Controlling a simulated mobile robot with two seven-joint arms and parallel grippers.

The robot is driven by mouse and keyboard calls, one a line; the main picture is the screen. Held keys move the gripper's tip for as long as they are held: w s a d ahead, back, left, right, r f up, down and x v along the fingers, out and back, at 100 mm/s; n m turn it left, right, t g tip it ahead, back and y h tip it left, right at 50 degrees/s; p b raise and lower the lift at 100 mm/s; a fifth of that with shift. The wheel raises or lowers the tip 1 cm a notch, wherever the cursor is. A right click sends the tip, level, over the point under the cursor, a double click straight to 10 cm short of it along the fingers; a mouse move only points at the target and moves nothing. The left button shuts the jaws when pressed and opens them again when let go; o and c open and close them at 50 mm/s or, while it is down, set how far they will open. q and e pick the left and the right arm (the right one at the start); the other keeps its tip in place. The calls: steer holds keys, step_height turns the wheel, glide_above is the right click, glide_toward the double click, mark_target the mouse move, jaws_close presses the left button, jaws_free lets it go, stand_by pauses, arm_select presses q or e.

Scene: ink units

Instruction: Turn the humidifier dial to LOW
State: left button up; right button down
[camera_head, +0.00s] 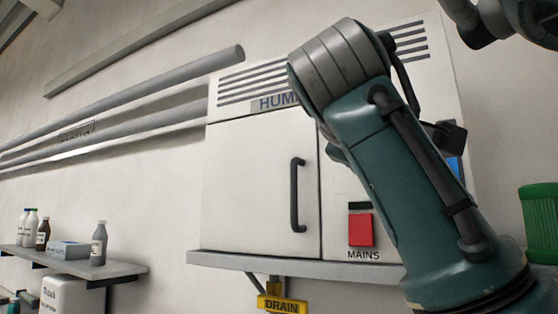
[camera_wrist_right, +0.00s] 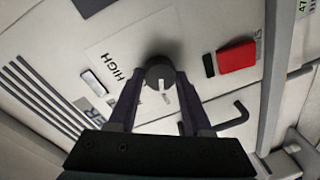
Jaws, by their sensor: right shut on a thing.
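The humidifier (camera_head: 262,170) is a white wall cabinet with a handled door and vent slots. In the right wrist view its round dark dial (camera_wrist_right: 159,69) sits on a pale label plate. A white mark on the dial points down toward my gripper in that view. The word HIGH (camera_wrist_right: 121,68) is printed left of the dial; I cannot see a LOW label. My right gripper (camera_wrist_right: 160,78) is shut on the dial, one finger on each side. In the head view my right arm hides the dial and gripper. My left gripper is not in view.
A red MAINS switch (camera_head: 360,229) is near the dial, and a black door handle (camera_head: 297,195) stands out. A ledge (camera_head: 300,267) runs below the cabinet. Pipes (camera_head: 130,88) run along the wall at left. A shelf with bottles (camera_head: 99,243) is lower left; a green container (camera_head: 541,218) is right.

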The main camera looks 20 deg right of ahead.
steer(key=shift+n, duration=0.5)
steer(key=shift+c, duration=1.6)
jaws_free()
steer(key=p+v, duration=0.1)
steer(key=v, duration=0.9)
steer(key=shift+w, duration=0.1)
